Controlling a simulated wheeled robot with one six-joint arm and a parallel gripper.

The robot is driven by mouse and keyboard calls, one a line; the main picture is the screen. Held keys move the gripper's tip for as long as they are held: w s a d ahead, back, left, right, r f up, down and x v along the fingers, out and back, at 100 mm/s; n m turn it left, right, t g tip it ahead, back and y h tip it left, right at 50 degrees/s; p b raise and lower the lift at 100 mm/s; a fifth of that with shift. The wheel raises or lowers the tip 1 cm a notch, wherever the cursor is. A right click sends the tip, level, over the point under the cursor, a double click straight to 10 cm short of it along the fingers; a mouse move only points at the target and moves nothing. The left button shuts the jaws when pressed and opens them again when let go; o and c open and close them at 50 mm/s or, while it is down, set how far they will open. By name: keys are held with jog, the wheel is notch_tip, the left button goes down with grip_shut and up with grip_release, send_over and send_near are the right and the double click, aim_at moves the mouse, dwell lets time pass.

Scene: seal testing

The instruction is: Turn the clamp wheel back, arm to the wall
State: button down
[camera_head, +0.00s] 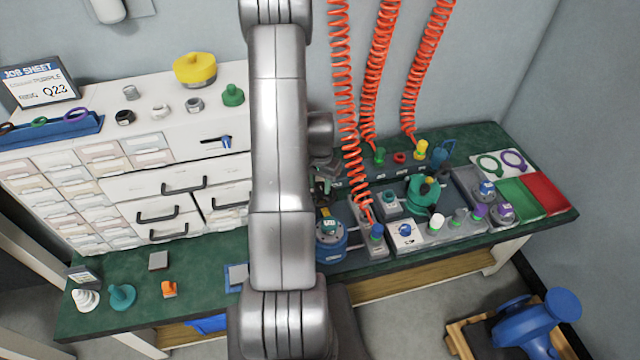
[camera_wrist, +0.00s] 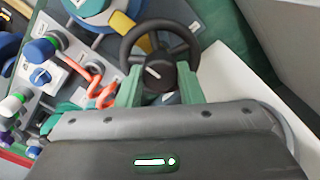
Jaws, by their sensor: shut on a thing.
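The clamp wheel (camera_wrist: 188,33) is a black handwheel in the wrist view, with a round black hub (camera_wrist: 157,77) that has a short white line on it. My gripper (camera_wrist: 160,83) has its two green fingers on either side of the hub and is shut on it. Beyond the wheel are a yellow piece (camera_wrist: 119,22) and a blue round body. In the head view my arm covers most of this spot, so the wheel and gripper cannot be made out clearly there. Which way the clamp's arm points is not clear.
A blue cylindrical unit (camera_head: 331,243) stands beside my arm on the green bench. Coiled red hoses (camera_head: 345,80) hang close to my arm. An orange-red hose (camera_wrist: 97,83) curls left of the wheel in the wrist view. A white drawer cabinet (camera_head: 120,170) stands left.

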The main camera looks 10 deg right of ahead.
jog(key=n+b, duration=0.3)
jog(key=shift+f+n, duration=0.2)
jog(key=shift+n, duration=0.1)
jog(key=n+b, duration=0.2)
jog(key=n, duration=0.2)
jog(key=shift+r+n+b, duration=0.1)
jog(key=shift+n+b, duration=0.2)
jog(key=shift+b, duration=0.05)
jog(key=n+b, duration=0.2)
jog(key=n, duration=0.2)
jog(key=shift+n, duration=0.3)
jog(key=n+b, duration=0.1)
jog(key=n, duration=0.3)
jog(key=n+b, duration=0.1)
jog(key=n, duration=0.3)
jog(key=n+b, duration=0.1)
jog(key=n, duration=0.3)
jog(key=shift+w+r+n, duration=0.1)
jog(key=shift+n, duration=0.2)
jog(key=n, duration=0.4)
jog(key=shift+b, duration=0.35)
jog(key=shift+n, duration=2.2)
